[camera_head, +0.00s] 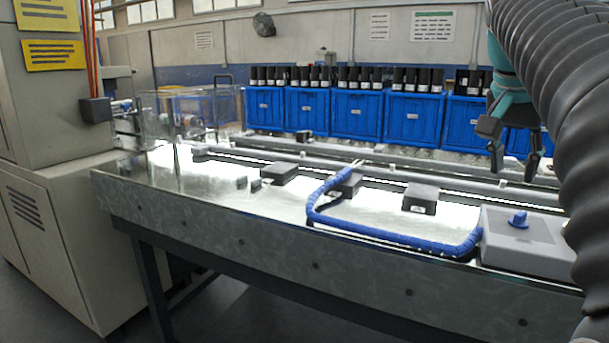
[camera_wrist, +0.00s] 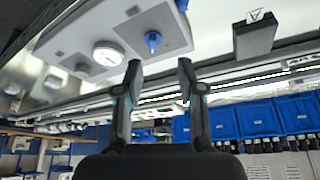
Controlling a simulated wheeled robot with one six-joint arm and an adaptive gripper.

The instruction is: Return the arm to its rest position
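My gripper (camera_head: 514,162) hangs at the right side of the head view, above the far part of the conveyor table and in front of the blue bins. In the wrist view its two fingers (camera_wrist: 159,85) stand apart with nothing between them. My gripper is open and empty. My arm, in a dark ribbed sleeve, fills the right edge of the head view and hides part of what lies behind it. No object touches the fingers.
The metal table (camera_head: 250,225) carries several dark blocks, a blue hose (camera_head: 390,234) and a grey box with a blue knob (camera_head: 518,220). Blue bins (camera_head: 357,115) line the back. A beige machine (camera_head: 50,150) stands left.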

